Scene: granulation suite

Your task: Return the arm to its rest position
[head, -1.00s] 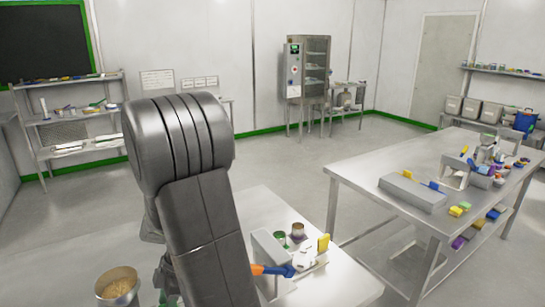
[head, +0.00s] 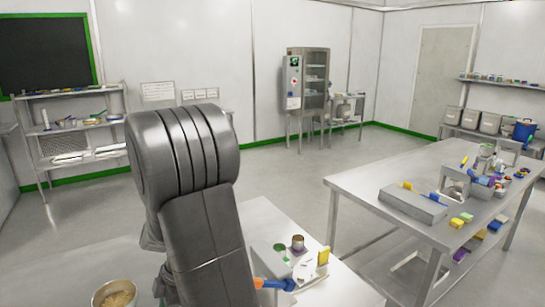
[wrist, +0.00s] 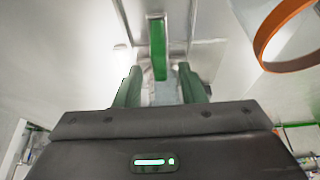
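My arm (head: 195,200) rises in the front of the head view, bent at a thick grey joint, and its end is hidden there. My gripper (wrist: 160,80) shows in the wrist view with two green-tinted fingers spread apart. I see nothing held between them. A green strip (wrist: 158,48) shows beyond the fingers, apparently in the background.
A near table (head: 335,286) stands beside my arm, with a green-and-brown cup area, a yellow block and an orange-and-blue tool (head: 274,284). A pan of tan material (head: 116,296) is at lower left. A larger steel table (head: 360,185) stands right. Open floor lies beyond.

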